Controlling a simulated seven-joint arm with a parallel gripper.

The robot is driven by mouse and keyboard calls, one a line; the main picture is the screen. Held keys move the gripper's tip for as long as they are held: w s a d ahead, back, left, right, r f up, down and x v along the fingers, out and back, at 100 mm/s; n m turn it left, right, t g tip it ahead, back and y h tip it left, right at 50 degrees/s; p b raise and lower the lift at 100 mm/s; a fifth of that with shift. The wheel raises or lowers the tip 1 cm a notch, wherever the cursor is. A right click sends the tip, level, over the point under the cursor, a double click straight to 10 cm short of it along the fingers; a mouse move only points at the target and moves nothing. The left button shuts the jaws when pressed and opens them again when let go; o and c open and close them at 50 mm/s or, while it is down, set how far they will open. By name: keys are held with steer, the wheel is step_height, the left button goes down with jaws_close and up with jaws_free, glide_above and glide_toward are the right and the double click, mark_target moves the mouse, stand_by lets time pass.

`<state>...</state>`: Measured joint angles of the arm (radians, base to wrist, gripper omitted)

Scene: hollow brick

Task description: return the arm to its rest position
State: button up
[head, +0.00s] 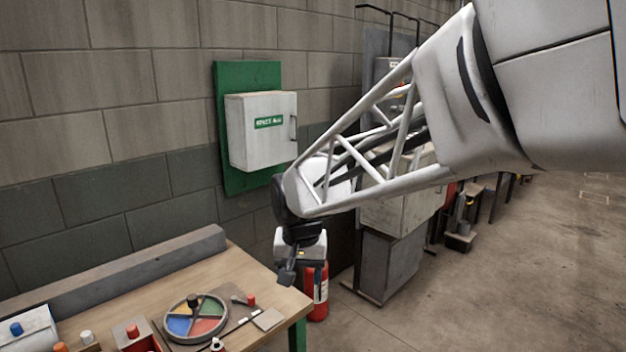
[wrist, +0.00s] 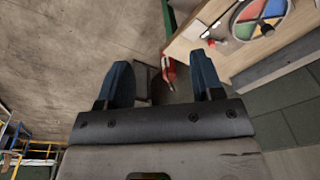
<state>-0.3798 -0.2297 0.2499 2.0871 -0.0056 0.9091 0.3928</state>
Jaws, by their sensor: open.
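My gripper (head: 287,274) hangs at the end of my arm in the head view, near the right corner of the wooden workbench (head: 262,292). In the wrist view my gripper (wrist: 163,85) has its two dark blue fingers spread wide apart. Nothing is held between them. The bare floor (wrist: 75,45) and the bench's corner (wrist: 180,48) show beyond the fingers. How high my gripper is over the bench or floor is hard to tell.
A round dial with coloured sectors (head: 194,318), a red-knobbed block (head: 135,335) and small parts lie on the bench. A red fire extinguisher (head: 317,292) stands behind my gripper. A white first-aid box (head: 262,131) hangs on the wall. Open floor (head: 500,290) lies right.

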steer(key=s+d+t, duration=0.1)
steer(key=s+d, duration=2)
steer(key=s, duration=0.1)
steer(key=shift+s+h, duration=0.3)
steer(key=shift+s, duration=0.05)
steer(key=shift+d+r, duration=0.1)
steer(key=shift+c, duration=0.4)
